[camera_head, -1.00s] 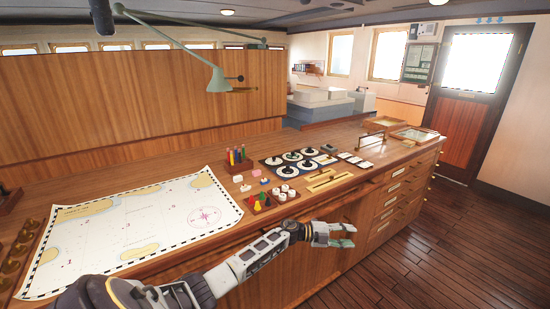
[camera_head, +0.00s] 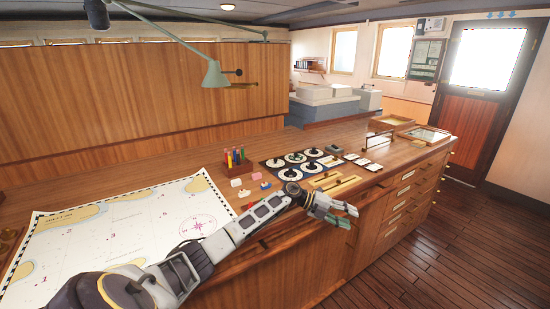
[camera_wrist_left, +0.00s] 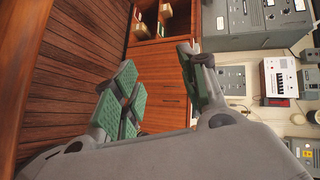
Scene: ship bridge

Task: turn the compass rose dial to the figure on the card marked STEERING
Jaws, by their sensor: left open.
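A dark panel (camera_head: 273,163) with several round white dials lies on the wooden counter. Each dial has a black centre; their markings are too small to read, so I cannot tell which is the compass rose. Small white cards (camera_head: 364,161) lie to the right of the panel, their print unreadable. My left gripper (camera_head: 345,214) is open and empty, in front of the counter's front edge and nearer to me than the dials. Its green-padded fingers stand apart in the wrist view (camera_wrist_left: 157,62). My right gripper is out of view.
A chart (camera_head: 130,235) with a printed rose covers the counter at left. A pen holder (camera_head: 235,160), small blocks and a brass-fitted board (camera_head: 335,182) lie near the panel. Glass-topped frames (camera_head: 426,135) are at the right end. Drawers (camera_head: 405,192) face the open floor.

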